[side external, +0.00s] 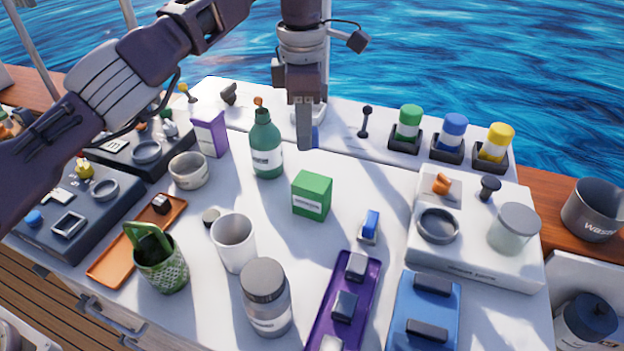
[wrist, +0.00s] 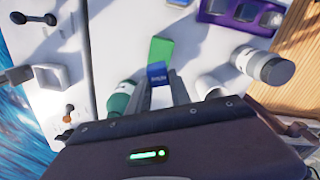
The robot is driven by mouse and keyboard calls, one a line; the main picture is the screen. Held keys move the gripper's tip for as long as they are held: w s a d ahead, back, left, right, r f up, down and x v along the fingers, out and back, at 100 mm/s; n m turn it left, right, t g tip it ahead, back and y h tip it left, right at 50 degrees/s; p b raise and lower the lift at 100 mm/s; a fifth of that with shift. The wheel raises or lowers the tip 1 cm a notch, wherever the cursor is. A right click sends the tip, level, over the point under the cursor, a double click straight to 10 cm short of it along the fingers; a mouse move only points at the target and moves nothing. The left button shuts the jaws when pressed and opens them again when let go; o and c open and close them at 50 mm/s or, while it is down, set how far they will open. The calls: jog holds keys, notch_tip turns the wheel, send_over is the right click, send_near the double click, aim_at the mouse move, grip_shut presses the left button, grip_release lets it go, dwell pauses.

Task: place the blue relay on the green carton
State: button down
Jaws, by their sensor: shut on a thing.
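My gripper (side external: 306,143) hangs pointing down over the white worktop. It is shut on a blue relay (wrist: 157,72), which shows between the fingertips in the wrist view with pale lettering on it. In the side view only a blue sliver of the relay (side external: 316,138) shows beside the fingers; the rest is hidden. The green carton (side external: 312,195) stands upright on the worktop, with a white label on its front. It is lower in the side picture than the fingertips and apart from them. In the wrist view the carton (wrist: 160,49) is just beyond the relay.
A green bottle (side external: 266,147) stands left of the carton. A white cup (side external: 233,243) and grey-lidded jar (side external: 266,298) are in front. A small blue-topped switch (side external: 369,225) and purple tray (side external: 345,300) are to the right. The carton's top looks bare.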

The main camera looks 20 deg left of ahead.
aim_at(306, 181)
jog(key=shift+d+f, duration=0.15)
jog(key=shift+f, duration=0.1)
notch_tip(306, 181, down, 8)
jog(key=shift+r, duration=0.2)
jog(key=c, duration=1.2)
grip_release()
jog(key=shift+f, duration=0.15)
notch_tip(306, 181, up, 7)
jog(key=shift+w+f, duration=0.1)
jog(key=shift+f, duration=0.05)
jog(key=shift+s+r, duration=0.2)
jog(key=shift+r, duration=0.35)
